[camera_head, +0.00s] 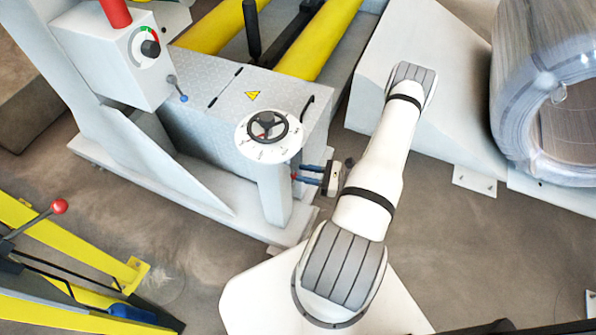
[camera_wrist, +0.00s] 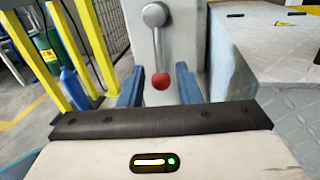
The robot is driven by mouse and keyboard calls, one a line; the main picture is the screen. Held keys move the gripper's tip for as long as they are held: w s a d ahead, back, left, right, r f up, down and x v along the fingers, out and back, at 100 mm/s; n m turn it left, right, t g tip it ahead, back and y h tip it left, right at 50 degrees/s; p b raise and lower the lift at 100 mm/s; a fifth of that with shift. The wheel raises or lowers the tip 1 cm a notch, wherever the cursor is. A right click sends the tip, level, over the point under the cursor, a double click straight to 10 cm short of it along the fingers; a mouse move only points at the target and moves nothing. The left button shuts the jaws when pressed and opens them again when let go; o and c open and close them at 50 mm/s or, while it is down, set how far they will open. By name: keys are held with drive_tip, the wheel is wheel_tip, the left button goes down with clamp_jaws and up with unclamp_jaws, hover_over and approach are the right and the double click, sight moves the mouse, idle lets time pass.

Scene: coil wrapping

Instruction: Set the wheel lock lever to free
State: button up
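In the wrist view a lever with a silver hub, a thin rod and a red ball knob (camera_wrist: 161,81) hangs down on a pale grey post (camera_wrist: 183,30). My gripper (camera_wrist: 159,72) is open, with one blue finger on each side of the knob and visible gaps between. In the head view my gripper (camera_head: 299,172) reaches leftward to the side of the post (camera_head: 274,193) under the black handwheel (camera_head: 267,126). Only a small red bit of the knob (camera_head: 294,177) shows there. The lever's rod is hidden in that view.
A grey machine housing (camera_head: 215,110) adjoins the post. A lever with a blue ball (camera_head: 183,98) is on the control box, and a red-ball lever (camera_head: 60,206) is on the yellow frame at left. A wrapped coil (camera_head: 540,70) stands at right. Floor is open in front.

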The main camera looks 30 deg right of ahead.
drive_tip(key=shift+x, duration=1.45)
drive_tip(key=shift+c, duration=0.3)
clamp_jaws()
